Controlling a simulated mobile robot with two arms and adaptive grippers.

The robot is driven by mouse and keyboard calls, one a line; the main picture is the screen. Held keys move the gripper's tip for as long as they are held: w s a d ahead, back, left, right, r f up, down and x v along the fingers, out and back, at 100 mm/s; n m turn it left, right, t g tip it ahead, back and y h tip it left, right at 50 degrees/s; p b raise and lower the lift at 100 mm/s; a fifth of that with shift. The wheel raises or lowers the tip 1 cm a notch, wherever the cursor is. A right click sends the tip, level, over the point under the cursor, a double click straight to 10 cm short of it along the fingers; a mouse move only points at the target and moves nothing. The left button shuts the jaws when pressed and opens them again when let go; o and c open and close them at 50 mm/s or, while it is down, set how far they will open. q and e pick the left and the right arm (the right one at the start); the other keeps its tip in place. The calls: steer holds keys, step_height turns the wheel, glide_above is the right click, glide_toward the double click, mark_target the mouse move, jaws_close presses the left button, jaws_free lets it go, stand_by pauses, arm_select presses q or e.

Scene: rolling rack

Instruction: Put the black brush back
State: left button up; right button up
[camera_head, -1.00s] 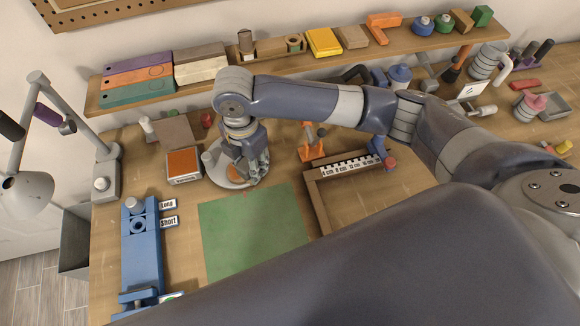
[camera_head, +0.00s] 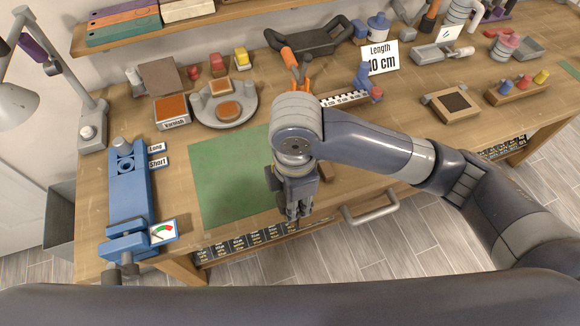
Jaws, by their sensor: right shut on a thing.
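My right gripper (camera_head: 297,214) points down near the table's front edge, just right of the green mat (camera_head: 228,178). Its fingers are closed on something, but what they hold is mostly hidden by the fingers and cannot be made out. I cannot pick out a black brush for certain in this view. My left gripper is out of view.
A round grey plate (camera_head: 248,113) with orange pieces, a varnish box (camera_head: 172,111) and a blue jig (camera_head: 128,197) stand left. A black handled tray (camera_head: 318,44) and a "Length 10 cm" sign (camera_head: 380,58) stand behind. A metal handle (camera_head: 371,208) sits at the front edge.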

steer(key=w, duration=0.4)
steer(key=w+a+p, duration=0.1)
steer(key=w, duration=0.3)
steer(key=w+f+p, duration=0.1)
steer(key=w, duration=0.3)
steer(key=shift+w+a, duration=0.2)
steer(key=shift+a, duration=0.2)
steer(key=shift+f+p, duration=0.9)
steer(key=shift+f, duration=0.95)
steer(key=o, duration=0.5)
steer(key=shift+f, duration=0.15)
steer(key=o, duration=0.4)
steer(key=shift+o, duration=0.2)
step_height(320, 180, up, 12)
steer(key=b, duration=0.3)
steer(key=shift+r, duration=0.2)
